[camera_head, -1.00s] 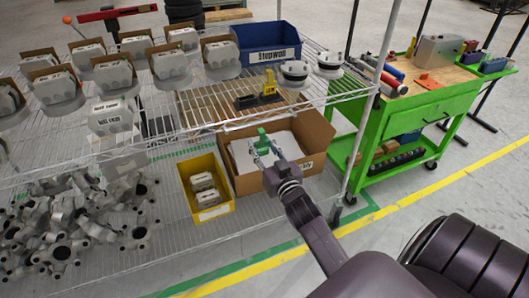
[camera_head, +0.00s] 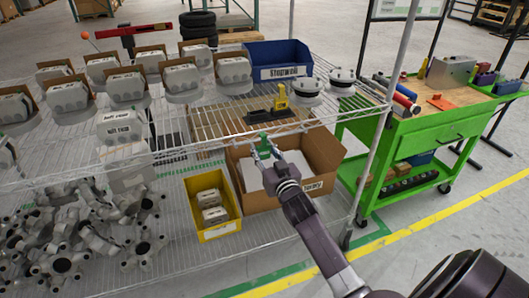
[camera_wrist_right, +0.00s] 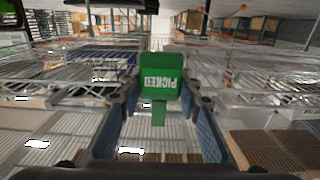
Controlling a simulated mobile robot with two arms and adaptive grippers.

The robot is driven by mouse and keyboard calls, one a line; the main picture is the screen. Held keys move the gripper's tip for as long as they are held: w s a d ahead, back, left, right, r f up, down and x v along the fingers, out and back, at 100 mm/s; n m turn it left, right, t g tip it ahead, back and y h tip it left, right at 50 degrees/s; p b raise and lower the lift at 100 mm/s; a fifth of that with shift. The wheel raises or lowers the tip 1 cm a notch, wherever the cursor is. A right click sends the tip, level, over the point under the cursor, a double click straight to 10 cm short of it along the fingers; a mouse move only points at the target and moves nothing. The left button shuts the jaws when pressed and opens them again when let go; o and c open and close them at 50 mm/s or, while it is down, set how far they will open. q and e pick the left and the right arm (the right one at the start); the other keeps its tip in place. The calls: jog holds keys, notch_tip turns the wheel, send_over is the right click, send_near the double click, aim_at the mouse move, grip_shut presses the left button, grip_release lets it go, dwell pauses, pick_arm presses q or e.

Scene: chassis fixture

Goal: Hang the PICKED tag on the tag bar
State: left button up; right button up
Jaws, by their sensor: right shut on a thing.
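The green PICKED tag (camera_head: 264,141) is in my right gripper (camera_head: 265,154), in front of the front edge of the wire shelf and above the cardboard box. In the right wrist view the tag (camera_wrist_right: 160,77) stands between the fingers of the right gripper (camera_wrist_right: 159,108), its white lettering upside down. The gripper is shut on the tag's lower part. A pale bar (camera_head: 291,131) runs along the shelf edge close to the tag; I cannot tell whether it is the tag bar or whether the tag touches it. My left gripper is out of view.
Below are a cardboard box (camera_head: 325,160), a yellow bin (camera_head: 220,229) and a pile of metal castings (camera_head: 75,235). A green cart (camera_head: 430,140) stands at the right.

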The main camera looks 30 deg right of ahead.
jog(key=shift+f, duration=0.2)
jog(key=o, duration=1.1)
jog(key=shift+c, duration=0.2)
jog(key=shift+s, duration=0.1)
jog(key=v, duration=1.2)
jog(key=s+a+f+n+g+y, duration=0.1)
jog(key=s+a+f+g, duration=0.2)
jog(key=f, duration=0.9)
jog(key=s+a+f+g+y, duration=0.1)
jog(key=s+a+f+g, duration=0.15)
jog(key=f, duration=1.05)
jog(key=s+a+f+n+g+y, duration=0.1)
jog(key=s+a+f+g, duration=0.15)
jog(key=f, duration=0.95)
jog(key=s+a+f+n+g+y, duration=0.1)
jog(key=s+a+f+g, duration=0.1)
jog(key=s+f, duration=0.65)
jog(key=s+a+f+n+g, duration=0.1)
jog(key=s+a+f+g, duration=0.2)
jog(key=s+f, duration=0.6)
jog(key=s+f+g, duration=0.1)
jog(key=s+f, duration=0.2)
jog(key=s, duration=0.6)
jog(key=s+a+f+n+g, duration=0.1)
jog(key=s+f+g, duration=0.1)
jog(key=s, duration=0.8)
jog(key=shift+s+f+g, duration=0.25)
jog(key=shift+f+g, duration=0.05)
jog(key=shift+f, duration=0.05)
